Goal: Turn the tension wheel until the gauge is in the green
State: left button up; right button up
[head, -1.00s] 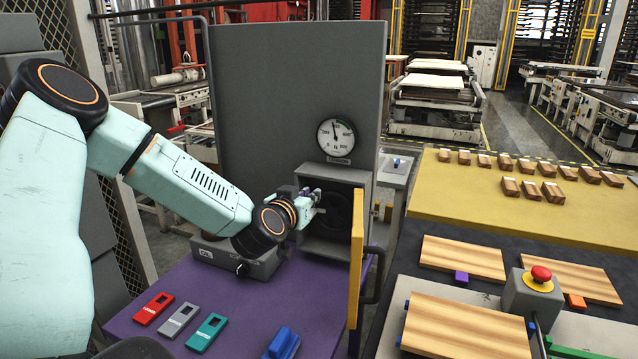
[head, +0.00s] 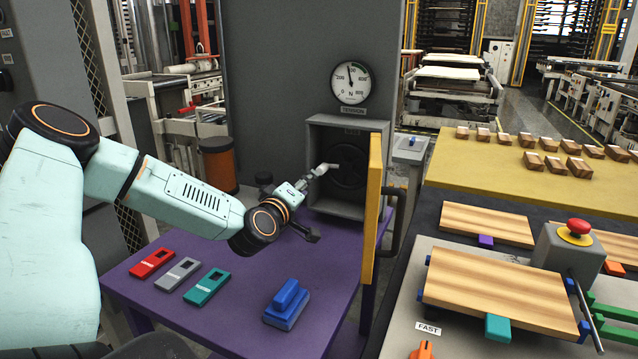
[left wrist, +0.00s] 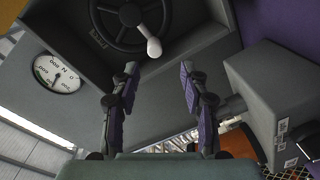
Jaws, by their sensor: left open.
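The dark spoked tension wheel (head: 346,165) sits inside a grey open-fronted box on the machine. It also shows in the left wrist view (left wrist: 128,28), with a pale handle knob (left wrist: 154,47) on its rim. The round white gauge (head: 351,82) is above the box, its needle close to straight up and the green arc at its upper right. The gauge also shows in the left wrist view (left wrist: 57,73). My left gripper (left wrist: 158,75) is open and empty, its fingers spread apart below the knob. In the head view it is at the lower left of the wheel.
A yellow-edged door (head: 373,205) with a dark handle stands open right of the wheel box. The purple table (head: 235,310) carries red, grey and teal plates and a blue block (head: 287,303). A red emergency button (head: 577,230) stands at right.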

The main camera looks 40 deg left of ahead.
aim_at(320, 172)
pick_arm(q)
jog(key=w+n+b, duration=0.1)
jog(key=n, duration=0.1)
jog(key=w+a+n+b, duration=0.1)
jog(key=w+n, duration=0.1)
jog(key=n, duration=0.1)
jog(key=w+n+b, duration=0.1)
jog(key=w+n, duration=0.1)
jog(key=n, duration=0.1)
jog(key=shift+a+t, duration=0.25)
jog(key=shift+t, duration=0.15)
jog(key=shift+w+a+r+n+b, duration=0.15)
jog(key=shift+w+a+b, duration=0.1)
jog(key=shift+w, duration=0.45)
jog(key=shift+w+a+f+n+b, duration=0.15)
jog(key=shift+w+a+b, duration=0.1)
jog(key=shift+w, duration=0.45)
jog(key=shift+r, duration=0.15)
jog(key=shift+c, duration=0.7)
grip_shut()
